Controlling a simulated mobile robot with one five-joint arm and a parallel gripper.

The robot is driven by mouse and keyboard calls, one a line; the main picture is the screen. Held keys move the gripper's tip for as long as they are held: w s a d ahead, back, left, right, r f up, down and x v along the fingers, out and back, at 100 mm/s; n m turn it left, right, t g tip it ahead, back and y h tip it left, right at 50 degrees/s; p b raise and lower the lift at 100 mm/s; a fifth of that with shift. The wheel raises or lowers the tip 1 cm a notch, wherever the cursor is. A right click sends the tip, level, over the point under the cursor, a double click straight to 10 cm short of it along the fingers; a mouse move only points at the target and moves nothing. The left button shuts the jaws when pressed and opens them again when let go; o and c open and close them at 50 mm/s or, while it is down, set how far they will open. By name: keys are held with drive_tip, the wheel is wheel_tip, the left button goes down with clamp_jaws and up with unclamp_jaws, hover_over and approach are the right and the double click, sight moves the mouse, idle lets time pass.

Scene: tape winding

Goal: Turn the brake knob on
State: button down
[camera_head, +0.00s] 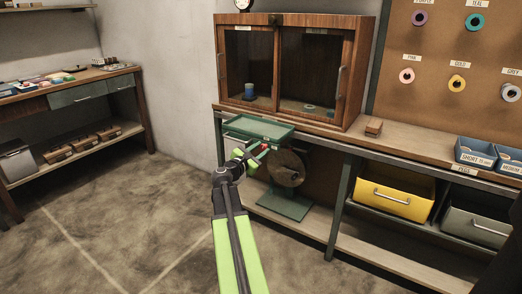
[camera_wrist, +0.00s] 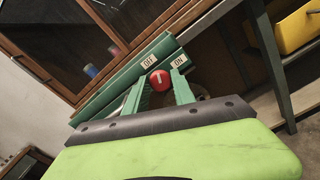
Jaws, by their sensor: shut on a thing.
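The red brake knob (camera_wrist: 160,79) sits on the front of the green machine, just below two white labels. The OFF label (camera_wrist: 148,60) is on the left and the ON label (camera_wrist: 179,62) on the right in the wrist view. A small pale mark shows on the knob, but I cannot tell clearly which label it points to. My gripper (camera_wrist: 161,87) has its green fingers on either side of the knob and is shut on it. In the head view my gripper (camera_head: 257,156) reaches the red knob (camera_head: 265,147) below the green tray top (camera_head: 259,129).
A brown wheel (camera_head: 287,168) on a green stand is just right of my gripper, under the bench. A wooden cabinet with glass doors (camera_head: 290,65) stands above. A yellow bin (camera_head: 394,190) is at the right. The floor at left is clear.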

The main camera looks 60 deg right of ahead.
drive_tip(key=m, duration=0.6)
drive_tip(key=shift+a+f, duration=0.1)
drive_tip(key=m, duration=0.6)
drive_tip(key=shift+f+m, duration=0.1)
drive_tip(key=shift+m, duration=0.3)
drive_tip(key=c, duration=1.1)
unclamp_jaws()
